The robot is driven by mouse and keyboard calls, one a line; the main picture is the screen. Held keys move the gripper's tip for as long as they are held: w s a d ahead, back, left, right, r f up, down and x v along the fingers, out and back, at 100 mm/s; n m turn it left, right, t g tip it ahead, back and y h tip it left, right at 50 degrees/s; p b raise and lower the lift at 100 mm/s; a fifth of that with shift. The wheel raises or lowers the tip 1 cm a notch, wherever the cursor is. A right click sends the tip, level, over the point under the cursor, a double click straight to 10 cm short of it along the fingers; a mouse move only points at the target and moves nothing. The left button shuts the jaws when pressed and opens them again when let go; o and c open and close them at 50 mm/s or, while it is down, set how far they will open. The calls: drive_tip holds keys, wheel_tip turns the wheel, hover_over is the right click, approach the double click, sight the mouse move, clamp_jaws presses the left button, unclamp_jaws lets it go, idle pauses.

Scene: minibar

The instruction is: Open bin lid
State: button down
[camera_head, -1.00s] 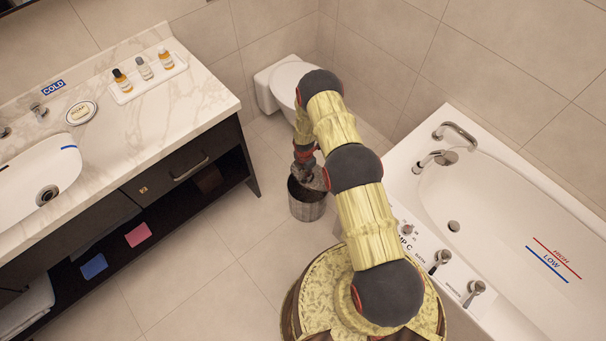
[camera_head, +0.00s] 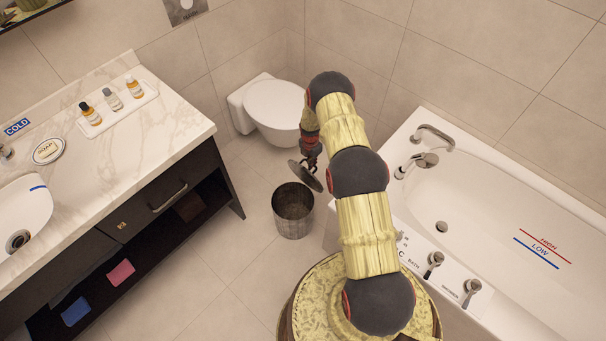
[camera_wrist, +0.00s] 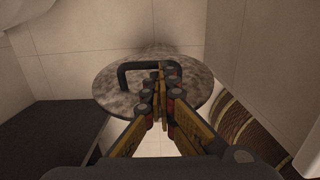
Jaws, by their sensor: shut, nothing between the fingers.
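The bin (camera_head: 294,224) is a grey cylinder standing on the tiled floor between the vanity and the bathtub, with its top uncovered. Its round mottled grey lid (camera_head: 301,176) is above and behind the bin, tilted and apart from the rim. In the wrist view the lid (camera_wrist: 200,92) shows its dark bar handle (camera_wrist: 126,76) up close. My gripper (camera_head: 308,160) is at the lid, and in the wrist view its fingertips (camera_wrist: 163,78) are shut together and overlap the right part of the handle. I cannot tell how the handle bears on the fingers.
The toilet (camera_head: 274,108) stands behind the bin. The vanity (camera_head: 150,195) is on the left, with a tray of small bottles (camera_head: 112,98) on its counter. The bathtub (camera_head: 460,225) is on the right. Floor is free left of the bin.

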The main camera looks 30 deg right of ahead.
drive_tip(key=shift+w+d+f+b, duration=0.1)
drive_tip(key=shift+w+d+b, duration=0.2)
drive_tip(key=shift+d, duration=0.45)
drive_tip(key=shift+w+d+f+b, duration=0.1)
drive_tip(key=shift+w+d+b, duration=0.1)
drive_tip(key=shift+d+b, duration=0.45)
drive_tip(key=shift+w+d+f+b, duration=0.15)
drive_tip(key=shift+w+d, duration=0.1)
drive_tip(key=shift+d, duration=0.65)
drive_tip(key=shift+r, duration=0.1)
wheel_tip(320, 180, up, 12)
drive_tip(key=shift+a, duration=0.3)
drive_tip(key=shift+s, duration=0.1)
